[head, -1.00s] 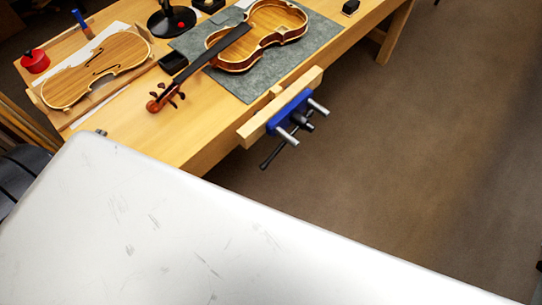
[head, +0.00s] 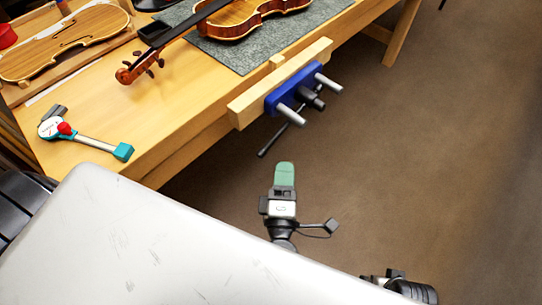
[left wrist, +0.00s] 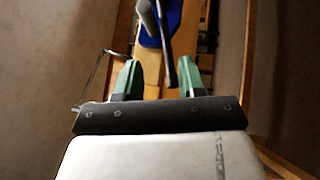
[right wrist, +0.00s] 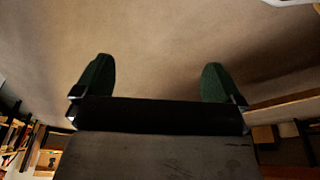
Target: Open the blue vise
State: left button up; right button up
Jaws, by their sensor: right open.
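The blue vise (head: 288,90) is on the bench's edge, with a wooden jaw plank (head: 245,108), two steel rods and a central screw. Its dark handle bar (head: 271,142) slants down to the left. My left gripper (head: 284,172) is just below the handle in the head view, apart from it. In the left wrist view its green fingers (left wrist: 158,78) are apart, with the dark handle (left wrist: 170,62) and blue vise body (left wrist: 168,22) ahead of them. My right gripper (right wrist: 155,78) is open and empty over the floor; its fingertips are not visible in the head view.
The bench (head: 185,95) carries a violin (head: 215,22) on a grey mat (head: 240,57), a violin plate (head: 60,45) and a teal-handled tool (head: 88,137). Open brown floor (head: 440,170) lies right of the vise.

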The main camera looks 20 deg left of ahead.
aim_at(271, 140)
pick_arm(q)
jog(key=shift+w+a+r+n+g+y+b, duration=0.1)
jog(key=shift+w+a+n+g+y+b, duration=0.45)
jog(key=shift+w+a+n, duration=0.9)
jog(key=shift+w+a+n+g+y+b, duration=0.15)
jog(key=shift+w+a+n+g+b, duration=0.5)
jog(key=shift+w+a+n+g, duration=0.8)
pick_arm(e)
jog(key=v, duration=0.7)
jog(key=shift+w+r+t, duration=0.25)
jog(key=shift+w+t, duration=0.05)
pick_arm(q)
jog(key=shift+w+a+m+t, duration=0.1)
jog(key=shift+w+m+t, duration=0.2)
jog(key=shift+w+t, duration=0.15)
pick_arm(e)
jog(key=shift+d, duration=0.1)
pick_arm(q)
grip_shut()
pick_arm(e)
jog(key=shift+f, duration=0.1)
